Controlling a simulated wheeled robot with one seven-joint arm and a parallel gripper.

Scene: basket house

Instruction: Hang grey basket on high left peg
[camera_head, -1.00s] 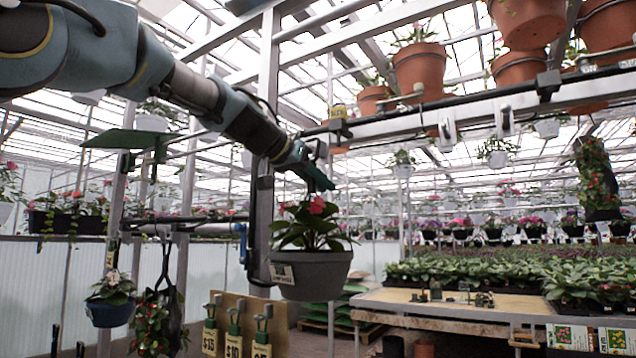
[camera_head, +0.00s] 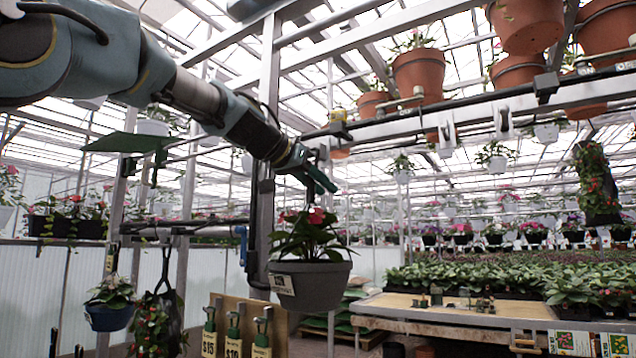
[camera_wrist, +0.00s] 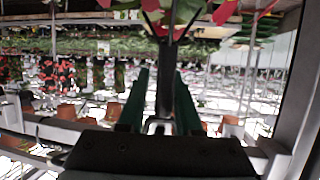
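The grey basket (camera_head: 318,289) holds a leafy plant with red-pink flowers and hangs about upright in the head view, a label on its left side. My gripper (camera_head: 322,181) is above it, and the basket hangs below the fingers. In the wrist view, my gripper's green fingers (camera_wrist: 161,88) stand on either side of the basket's dark hanger (camera_wrist: 166,60). The hanger's contact with the fingertips is hard to make out. A high rail (camera_head: 390,121) runs behind and right of my gripper. I cannot tell which fitting is the high left peg.
A dark upright post (camera_head: 262,215) stands close left of the basket. A blue basket (camera_head: 108,316) and a dark hanging planter (camera_head: 160,318) hang at lower left. Price-tagged tools (camera_head: 234,330) stand on a board below. A plant bench (camera_head: 450,308) is at right. Terracotta pots (camera_head: 419,72) sit above the rail.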

